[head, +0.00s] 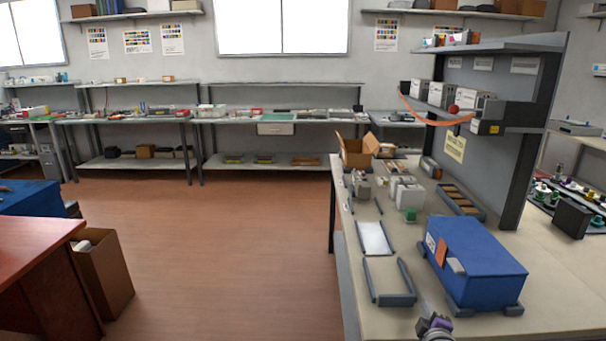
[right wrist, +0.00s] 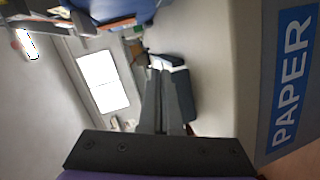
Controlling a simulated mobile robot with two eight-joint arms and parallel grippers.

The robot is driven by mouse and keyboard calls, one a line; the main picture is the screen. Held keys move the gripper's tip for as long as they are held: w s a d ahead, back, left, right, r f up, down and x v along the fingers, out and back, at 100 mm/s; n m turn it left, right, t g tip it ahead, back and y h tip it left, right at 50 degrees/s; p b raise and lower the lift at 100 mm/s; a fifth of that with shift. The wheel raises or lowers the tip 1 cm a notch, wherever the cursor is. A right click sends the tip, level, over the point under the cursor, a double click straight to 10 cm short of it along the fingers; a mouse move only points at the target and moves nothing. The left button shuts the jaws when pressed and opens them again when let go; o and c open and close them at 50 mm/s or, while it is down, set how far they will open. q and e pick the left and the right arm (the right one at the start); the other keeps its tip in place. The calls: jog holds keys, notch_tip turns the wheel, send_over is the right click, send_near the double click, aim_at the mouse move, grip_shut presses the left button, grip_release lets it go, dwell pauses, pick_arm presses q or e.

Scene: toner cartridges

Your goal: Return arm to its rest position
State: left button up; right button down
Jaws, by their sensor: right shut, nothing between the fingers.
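My right gripper (head: 436,325) shows only in part at the bottom edge of the head view, in front of the blue box and over the near part of the workbench (head: 395,320). In the right wrist view, its dark fingers (right wrist: 163,90) lie together, shut, with nothing held. My left gripper is not in view.
A blue box (head: 475,258) stands on the workbench beside empty tray frames (head: 388,285). A shelf above it holds several cartridge boxes (head: 470,103). In the right wrist view, a surface with a blue PAPER label (right wrist: 292,85) is close at the right.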

jog(key=s+a+f+m+g+y, duration=0.1)
jog(key=s+a+f+m+g, duration=0.3)
jog(key=s, duration=0.7)
jog(key=s+a+f+m+g+y, duration=0.2)
jog(key=s+a+m+g, duration=0.3)
jog(key=s, duration=0.7)
jog(key=s+a+f+m+g+y, duration=0.1)
jog(key=s+a+f+m, duration=0.15)
jog(key=s+a, duration=0.65)
pick_arm(q)
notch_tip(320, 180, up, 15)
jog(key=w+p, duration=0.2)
jog(key=p, duration=1.1)
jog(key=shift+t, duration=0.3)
pick_arm(e)
notch_tip(320, 180, up, 14)
jog(key=s+d, duration=0.1)
jog(key=d, duration=0.1)
jog(key=shift+s+d+f, duration=0.15)
jog(key=shift+d+f, duration=0.05)
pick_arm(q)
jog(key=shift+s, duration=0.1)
pick_arm(e)
jog(key=shift+s, duration=0.15)
